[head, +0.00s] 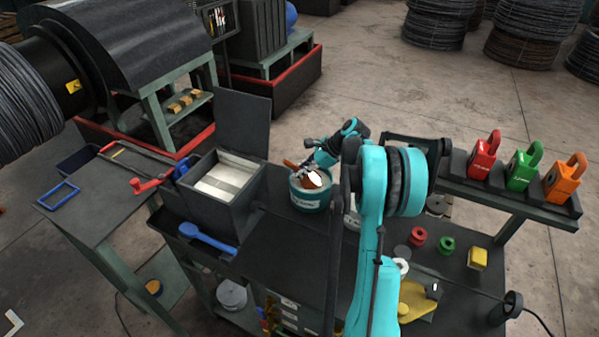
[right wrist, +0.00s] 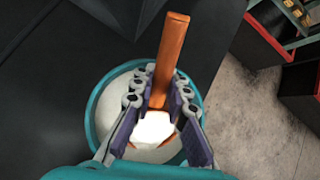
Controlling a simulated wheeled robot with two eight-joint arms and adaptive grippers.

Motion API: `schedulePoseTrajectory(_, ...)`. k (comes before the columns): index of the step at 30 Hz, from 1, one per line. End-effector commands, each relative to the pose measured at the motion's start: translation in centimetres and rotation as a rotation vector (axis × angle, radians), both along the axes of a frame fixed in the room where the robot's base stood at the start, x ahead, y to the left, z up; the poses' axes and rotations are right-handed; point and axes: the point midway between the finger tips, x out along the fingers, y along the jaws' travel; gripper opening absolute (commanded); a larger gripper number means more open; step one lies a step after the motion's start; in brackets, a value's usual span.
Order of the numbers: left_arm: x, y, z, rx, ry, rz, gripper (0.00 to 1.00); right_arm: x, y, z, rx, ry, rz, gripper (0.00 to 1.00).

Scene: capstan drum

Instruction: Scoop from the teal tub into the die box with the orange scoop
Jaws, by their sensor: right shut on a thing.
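The teal tub (head: 310,203) stands on the dark bench, with white powder inside; its rim also shows in the right wrist view (right wrist: 92,108). My right gripper (head: 318,163) is over the tub, shut on the orange scoop (right wrist: 172,55). The scoop's bowl holds a white heap and lies over or in the tub; its exact height is unclear. The scoop also shows in the head view (head: 291,164). The dark die box (head: 238,205) stands left of the tub, lid raised at the back, pale inside. My left gripper is out of view.
A blue spoon-like tool (head: 208,238) lies in front of the die box. A red-handled clamp (head: 148,187) is at its left. Red, green and orange padlock-shaped weights (head: 522,168) stand on a right-hand shelf. Small spools and a yellow block (head: 477,258) lie on the right bench.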

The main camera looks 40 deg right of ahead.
Motion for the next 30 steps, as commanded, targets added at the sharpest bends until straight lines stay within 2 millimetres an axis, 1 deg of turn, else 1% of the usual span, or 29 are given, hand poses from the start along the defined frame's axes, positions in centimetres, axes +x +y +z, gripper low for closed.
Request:
schedulePoseTrajectory(3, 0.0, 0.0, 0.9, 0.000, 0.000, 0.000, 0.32, 0.0, 0.0, 1.3, 0.000, 0.000, 0.000, 0.00)
schedulePoseTrajectory(21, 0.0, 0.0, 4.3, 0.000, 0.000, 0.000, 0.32, 0.0, 0.0, 6.9, 0.000, 0.000, 0.000, 0.00)
schedulePoseTrajectory(24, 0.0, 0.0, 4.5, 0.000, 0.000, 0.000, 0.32, 0.0, 0.0, 7.2, 0.000, 0.000, 0.000, 0.00)
schedulePoseTrajectory(30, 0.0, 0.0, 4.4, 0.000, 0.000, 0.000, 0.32, 0.0, 0.0, 7.1, 0.000, 0.000, 0.000, 0.00)
